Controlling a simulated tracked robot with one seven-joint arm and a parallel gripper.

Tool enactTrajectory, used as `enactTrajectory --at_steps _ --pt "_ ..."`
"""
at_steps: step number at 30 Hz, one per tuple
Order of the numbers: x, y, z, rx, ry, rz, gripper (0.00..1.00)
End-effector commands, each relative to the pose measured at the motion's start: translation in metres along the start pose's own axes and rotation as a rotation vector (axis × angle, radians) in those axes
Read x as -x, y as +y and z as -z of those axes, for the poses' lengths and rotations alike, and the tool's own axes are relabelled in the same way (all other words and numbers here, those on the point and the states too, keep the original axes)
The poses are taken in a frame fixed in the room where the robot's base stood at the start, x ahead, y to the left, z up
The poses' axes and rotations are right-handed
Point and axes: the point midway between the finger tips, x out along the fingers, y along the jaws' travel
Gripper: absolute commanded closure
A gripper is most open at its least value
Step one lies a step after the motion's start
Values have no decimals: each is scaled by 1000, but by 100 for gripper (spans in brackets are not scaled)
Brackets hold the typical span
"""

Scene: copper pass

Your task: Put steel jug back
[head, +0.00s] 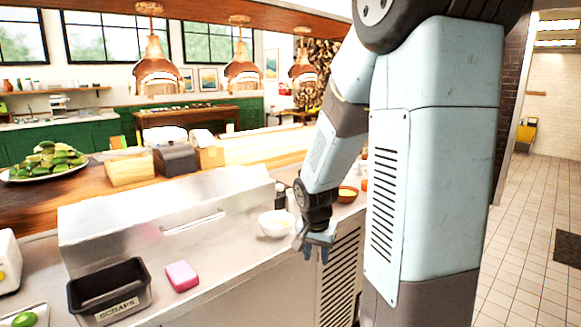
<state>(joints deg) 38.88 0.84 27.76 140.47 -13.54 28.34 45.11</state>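My gripper (315,253) hangs down at the front edge of the steel counter (238,268), just right of a white bowl (276,224). I cannot make out a steel jug in this view. A small dark-and-grey container (280,196) stands behind the white bowl, partly hidden, and I cannot tell what it is. My arm covers much of the counter's right end.
A steel housing (165,220) fills the counter's middle. At the front left are a black SCRAPS bin (110,290) and a pink sponge (182,276). A bowl with orange contents (347,194) stands behind my gripper. Copper lamps (242,76) hang above. The tiled floor (535,240) at right is mostly clear.

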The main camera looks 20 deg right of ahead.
Motion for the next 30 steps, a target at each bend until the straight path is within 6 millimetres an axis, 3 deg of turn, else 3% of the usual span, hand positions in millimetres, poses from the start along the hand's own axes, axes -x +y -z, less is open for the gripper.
enactTrajectory --at_steps 6,18,24,30 --pt "62 -4 -19 166 80 -7 61" --pt "164 4 -74 458 186 76 61" --pt "203 17 -106 600 224 158 61" --pt "226 30 -127 703 246 229 61"
